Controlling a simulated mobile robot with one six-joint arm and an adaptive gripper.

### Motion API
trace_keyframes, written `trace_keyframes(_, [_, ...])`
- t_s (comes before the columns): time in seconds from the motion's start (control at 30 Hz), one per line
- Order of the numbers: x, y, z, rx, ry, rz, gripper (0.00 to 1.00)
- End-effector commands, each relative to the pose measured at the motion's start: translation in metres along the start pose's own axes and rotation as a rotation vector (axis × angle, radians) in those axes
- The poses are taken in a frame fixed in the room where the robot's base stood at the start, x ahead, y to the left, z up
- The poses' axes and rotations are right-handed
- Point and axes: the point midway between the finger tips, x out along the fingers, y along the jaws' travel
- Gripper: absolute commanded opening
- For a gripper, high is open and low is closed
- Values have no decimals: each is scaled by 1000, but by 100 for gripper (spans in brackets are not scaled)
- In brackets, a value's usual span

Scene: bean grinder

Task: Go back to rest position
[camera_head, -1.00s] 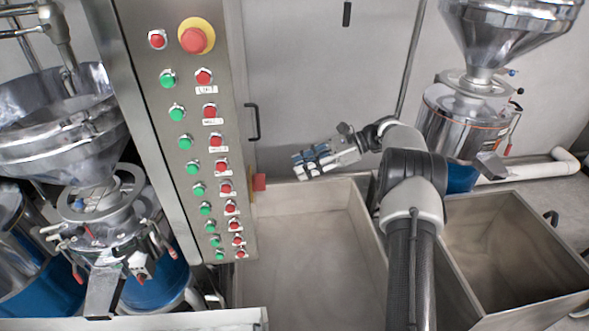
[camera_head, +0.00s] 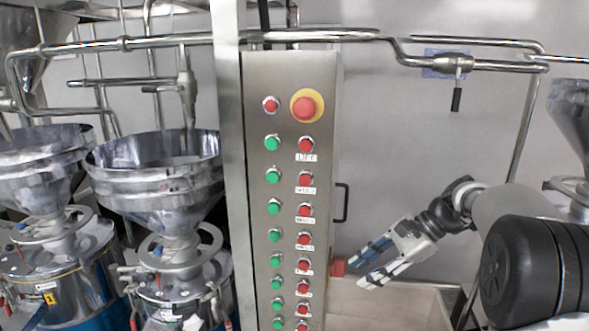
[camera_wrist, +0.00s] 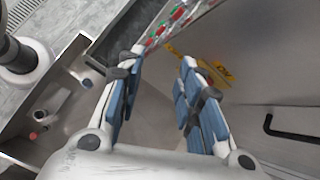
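My gripper (camera_head: 366,272) is in the lower right of the head view, in front of the cabinet's grey door and to the right of the button panel. Its white fingers with blue pads stand apart with nothing between them. In the wrist view my gripper (camera_wrist: 160,75) also shows open and empty. The control panel (camera_head: 290,220) is a tall metal column with red and green buttons and a large red emergency button (camera_head: 306,107) on a yellow disc. My gripper does not touch the buttons.
Two grinders with steel hoppers (camera_head: 160,165) stand left of the panel. A black door handle (camera_head: 341,203) is above my gripper. A pipe valve (camera_head: 455,68) is at the upper right. A metal bin's rim (camera_head: 400,285) is below. In the wrist view a black handle (camera_wrist: 290,135) lies at the right.

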Motion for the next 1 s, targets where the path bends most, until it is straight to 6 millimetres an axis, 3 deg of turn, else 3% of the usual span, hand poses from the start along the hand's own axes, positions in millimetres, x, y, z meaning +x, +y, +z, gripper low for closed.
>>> trace_keyframes(0.2, [23, 73, 40, -305, 201, 90, 33])
trace_keyframes(0.4, [43, 152, 58, -605, 371, 186, 33])
trace_keyframes(0.57, [62, 220, 57, -856, 499, 270, 33])
trace_keyframes(0.7, [82, 276, 44, -1072, 602, 346, 33])
trace_keyframes(0.83, [96, 313, 29, -1232, 675, 404, 33])
trace_keyframes(1.0, [106, 337, 17, -1345, 724, 449, 33])
